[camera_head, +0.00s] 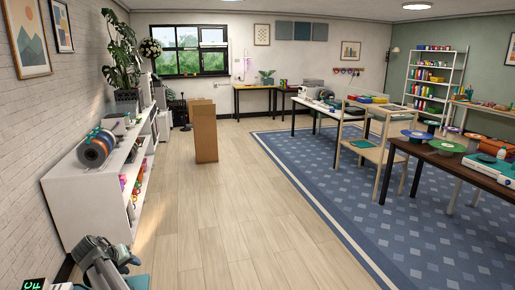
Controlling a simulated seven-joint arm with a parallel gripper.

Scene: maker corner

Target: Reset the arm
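Part of my arm (103,264), grey and dark with teal accents, shows at the bottom left corner of the head view. It is bent and low, in front of the near end of the white shelf unit. The picture's bottom edge cuts it off. I cannot make out any gripper fingers, so I cannot see whether they hold anything.
A white shelf unit (70,183) with rolls and coloured items runs along the left wall, close to my arm. A tall cardboard box (206,138) stands on the wooden floor (215,215). The floor is clear up to the box.

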